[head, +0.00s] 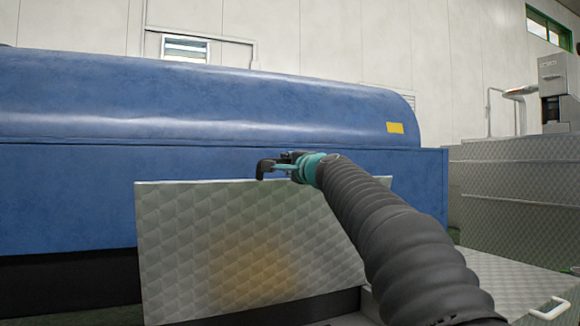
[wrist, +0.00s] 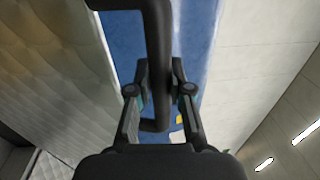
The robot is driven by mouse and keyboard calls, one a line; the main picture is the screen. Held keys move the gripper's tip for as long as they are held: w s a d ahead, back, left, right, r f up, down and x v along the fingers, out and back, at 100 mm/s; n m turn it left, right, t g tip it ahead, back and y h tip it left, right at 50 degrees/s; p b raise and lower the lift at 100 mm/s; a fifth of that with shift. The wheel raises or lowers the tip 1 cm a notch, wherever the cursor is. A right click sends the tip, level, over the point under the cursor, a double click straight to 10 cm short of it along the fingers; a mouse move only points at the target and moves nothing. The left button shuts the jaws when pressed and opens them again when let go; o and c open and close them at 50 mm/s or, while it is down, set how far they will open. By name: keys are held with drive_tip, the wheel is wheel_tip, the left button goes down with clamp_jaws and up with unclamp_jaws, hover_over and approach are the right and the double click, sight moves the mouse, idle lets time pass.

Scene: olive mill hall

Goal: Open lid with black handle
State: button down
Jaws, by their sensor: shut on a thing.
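The lid (head: 225,235) is a quilted metal plate standing raised and steeply tilted in front of the blue machine. Its black handle (head: 263,167) is at its upper edge in the head view. My gripper (head: 287,163) is at that edge, shut on the handle. In the wrist view the handle (wrist: 158,35) runs between the two fingers of my gripper (wrist: 161,75), with the lid (wrist: 50,60) to the left. The opening behind the lid is hidden in the head view.
A large blue machine (head: 190,105) with a yellow label fills the back. At the lower right lies a flat metal surface with a white handle (head: 548,308). Quilted metal tanks (head: 520,190) stand at the right.

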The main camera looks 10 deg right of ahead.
drive_tip(key=c, duration=1.1)
unclamp_jaws()
drive_tip(key=shift+o, duration=0.2)
drive_tip(key=v, duration=1.2)
